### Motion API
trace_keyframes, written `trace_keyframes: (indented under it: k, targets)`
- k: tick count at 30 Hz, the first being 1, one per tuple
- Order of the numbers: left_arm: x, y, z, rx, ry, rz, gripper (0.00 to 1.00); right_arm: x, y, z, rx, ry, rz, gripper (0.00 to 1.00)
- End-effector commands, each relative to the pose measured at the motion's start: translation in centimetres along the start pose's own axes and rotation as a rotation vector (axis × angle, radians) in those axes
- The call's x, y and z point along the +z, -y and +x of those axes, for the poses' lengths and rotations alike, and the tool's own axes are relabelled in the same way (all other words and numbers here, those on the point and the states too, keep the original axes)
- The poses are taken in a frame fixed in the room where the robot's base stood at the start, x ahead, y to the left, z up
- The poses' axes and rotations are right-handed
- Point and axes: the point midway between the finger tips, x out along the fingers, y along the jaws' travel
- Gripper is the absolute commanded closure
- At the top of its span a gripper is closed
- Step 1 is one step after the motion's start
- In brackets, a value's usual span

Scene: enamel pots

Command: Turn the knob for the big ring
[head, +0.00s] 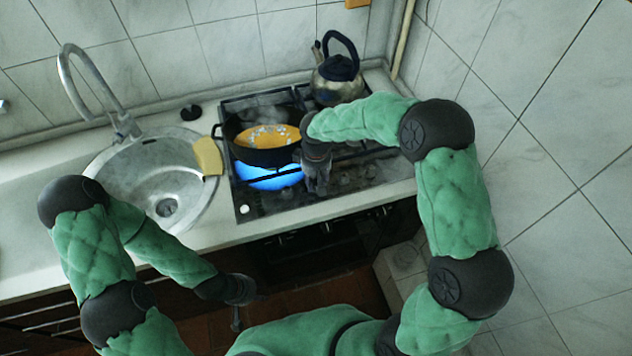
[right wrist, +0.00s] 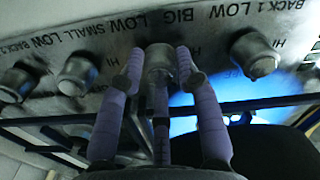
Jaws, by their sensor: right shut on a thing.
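A row of grey knobs runs along the labelled stove panel, which looks upside down in the right wrist view. The knob beside the word BIG (right wrist: 159,60) sits between the fingers of my right gripper (right wrist: 161,76), which is shut on it. In the head view my right gripper (head: 317,183) reaches down over the stove (head: 245,207) at the right of the pan, and the knobs are too small to read there. My left gripper (head: 238,310) hangs low in front of the counter, away from the stove; its finger opening is unclear.
A dark pan (head: 262,157) with orange contents stands on the stove, with a blue glow (head: 268,178) by it. A kettle (head: 338,78) stands at the back right. A sink (head: 150,170) and yellow sponge (head: 208,156) are left. Other knobs (right wrist: 77,74) (right wrist: 254,53) flank the held one.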

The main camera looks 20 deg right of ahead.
Motion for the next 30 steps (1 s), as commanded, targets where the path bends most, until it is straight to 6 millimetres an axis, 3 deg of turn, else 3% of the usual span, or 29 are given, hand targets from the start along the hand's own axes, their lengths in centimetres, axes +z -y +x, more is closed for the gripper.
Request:
trace_keyframes:
  k: [18, 30]
  targets:
    - [-0.1, 0.5, 1.5, 0.0, 0.0, 0.0, 0.66, 0.0, 0.0, 0.1, 0.0, -0.001, 0.564, 0.99]
    - [-0.1, 0.7, 2.0, 0.0, 0.0, 0.0, 0.66, 0.0, 0.0, 0.0, 0.0, -0.001, 0.781, 0.99]
